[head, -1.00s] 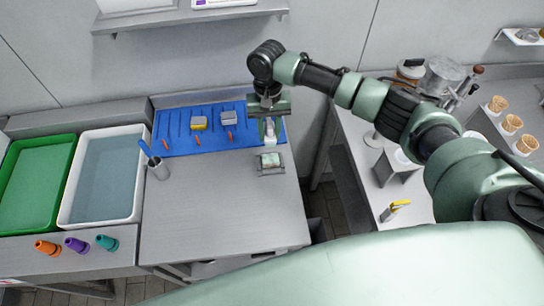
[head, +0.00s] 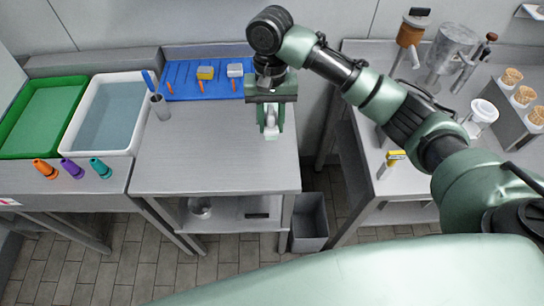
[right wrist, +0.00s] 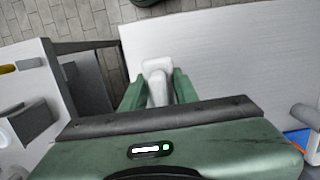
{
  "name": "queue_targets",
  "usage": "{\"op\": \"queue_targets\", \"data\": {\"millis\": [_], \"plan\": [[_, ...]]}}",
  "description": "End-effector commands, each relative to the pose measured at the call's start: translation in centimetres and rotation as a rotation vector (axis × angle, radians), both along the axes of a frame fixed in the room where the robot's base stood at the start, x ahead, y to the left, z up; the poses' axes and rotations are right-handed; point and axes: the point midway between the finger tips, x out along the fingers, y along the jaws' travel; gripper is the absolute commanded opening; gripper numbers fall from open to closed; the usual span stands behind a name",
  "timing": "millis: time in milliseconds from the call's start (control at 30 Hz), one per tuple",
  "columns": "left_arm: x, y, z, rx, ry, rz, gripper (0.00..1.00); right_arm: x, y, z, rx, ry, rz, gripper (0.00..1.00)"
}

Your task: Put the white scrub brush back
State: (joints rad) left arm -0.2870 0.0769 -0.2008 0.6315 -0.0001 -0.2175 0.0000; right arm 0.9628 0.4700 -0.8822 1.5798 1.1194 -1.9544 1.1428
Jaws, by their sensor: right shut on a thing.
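My right gripper (head: 270,128) is shut on a white piece that looks like the white scrub brush (head: 271,134). It hangs from the jaws above the right part of the steel table (head: 215,165). In the right wrist view the brush (right wrist: 158,82) sits between the green fingers (right wrist: 157,92), with the pale table top and its edge beyond. The brush's lower end is partly hidden. A blue slotted mat (head: 182,82) lies at the back of the table. My left gripper is not in view.
On the mat sit a yellow-and-grey block (head: 205,73), a whitish block (head: 235,70) and orange pieces. A cup with a blue-handled tool (head: 160,107) stands to the left. A grey bin (head: 310,222) stands on the floor at the right. The table's front middle is clear.

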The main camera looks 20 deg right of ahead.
Motion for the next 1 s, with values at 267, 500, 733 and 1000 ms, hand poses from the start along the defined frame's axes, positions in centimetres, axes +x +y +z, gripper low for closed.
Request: {"op": "queue_targets", "data": {"millis": [267, 500, 733, 1000], "plan": [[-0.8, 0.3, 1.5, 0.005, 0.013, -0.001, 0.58, -0.1, 0.0, -6.8, -0.001, 0.003, -0.001, 0.00], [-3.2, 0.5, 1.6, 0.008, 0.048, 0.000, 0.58, 0.0, 0.0, -9.4, -0.001, 0.000, 0.001, 0.00], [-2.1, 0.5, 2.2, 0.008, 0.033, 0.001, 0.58, -0.1, 0.0, -12.6, -0.002, 0.001, 0.001, 0.00], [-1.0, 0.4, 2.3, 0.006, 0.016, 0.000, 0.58, 0.0, 0.0, -13.4, 0.000, -0.002, 0.001, 0.00]]}}
